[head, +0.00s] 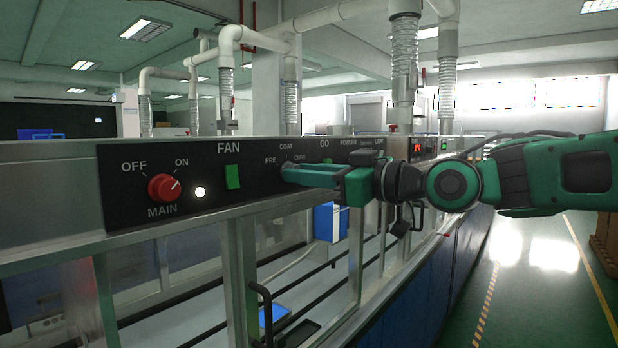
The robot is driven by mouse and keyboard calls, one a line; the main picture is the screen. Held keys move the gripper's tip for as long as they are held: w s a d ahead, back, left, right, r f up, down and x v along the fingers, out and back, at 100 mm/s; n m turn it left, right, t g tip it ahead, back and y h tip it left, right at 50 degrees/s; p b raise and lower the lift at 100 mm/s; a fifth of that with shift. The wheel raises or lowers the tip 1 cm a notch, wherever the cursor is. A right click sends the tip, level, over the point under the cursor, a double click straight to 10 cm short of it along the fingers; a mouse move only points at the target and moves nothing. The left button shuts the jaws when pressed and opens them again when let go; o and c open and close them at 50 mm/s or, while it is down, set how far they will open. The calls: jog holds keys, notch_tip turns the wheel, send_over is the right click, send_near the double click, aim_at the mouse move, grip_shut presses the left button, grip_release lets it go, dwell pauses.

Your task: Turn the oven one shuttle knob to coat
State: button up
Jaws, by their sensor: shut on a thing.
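The shuttle knob sits on the black control panel (260,153) under the labels PRE, COAT and CURE. My gripper (288,172) comes in from the right with its fingertips at the panel there. It is shut on the knob, and the fingers hide the knob and its pointer, so I cannot tell which label it points to. The COAT label (286,146) shows just above the fingers, with PRE (270,161) to the left and CURE (300,161) to the right.
Left of my gripper are a green FAN switch (232,177), a lit white lamp (200,192) and a red MAIN knob (164,187) pointing toward ON. Below the panel are metal frame posts and a black bent handle (264,300).

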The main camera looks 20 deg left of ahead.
jog(key=shift+w+m, duration=0.1)
jog(key=shift+m, duration=0.2)
jog(key=m, duration=1.1)
jog(key=shift+d+r+t, duration=0.1)
jog(key=shift+t, duration=0.3)
jog(key=shift+w+m, duration=0.1)
jog(key=shift+m, duration=0.3)
jog(key=o, duration=1.1)
jog(key=shift+c, duration=0.2)
jog(key=v, duration=1)
jog(key=shift+d+f, duration=0.3)
jog(key=shift+d, duration=0.05)
